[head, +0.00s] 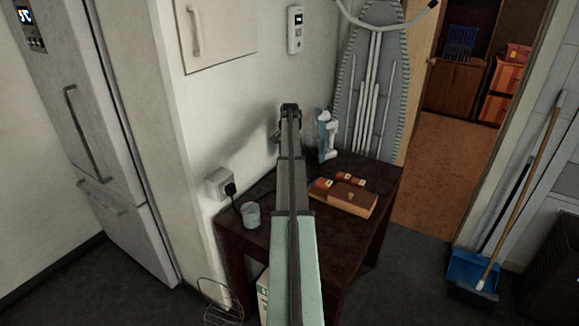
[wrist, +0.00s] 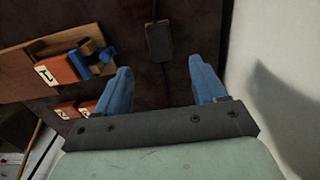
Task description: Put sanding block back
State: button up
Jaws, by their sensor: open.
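My gripper (wrist: 160,88) is open, its two blue fingers apart with nothing between them. In the head view my gripper (head: 290,108) is near the wall, at the back of the dark table (head: 345,245). A dark grey rectangular block (wrist: 159,42) lies just beyond the fingertips in the wrist view, apart from them; my arm seems to hide it in the head view. I cannot tell which is the sanding block.
A white and blue upright item (head: 326,137) stands at the table's back, close right of my gripper. A cup (head: 251,214) is at the left, near a plugged socket (head: 219,184). The wall (wrist: 285,70) is close beside my gripper. An ironing board (head: 372,85) stands behind.

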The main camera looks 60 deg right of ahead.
jog(key=shift+r, duration=1.15)
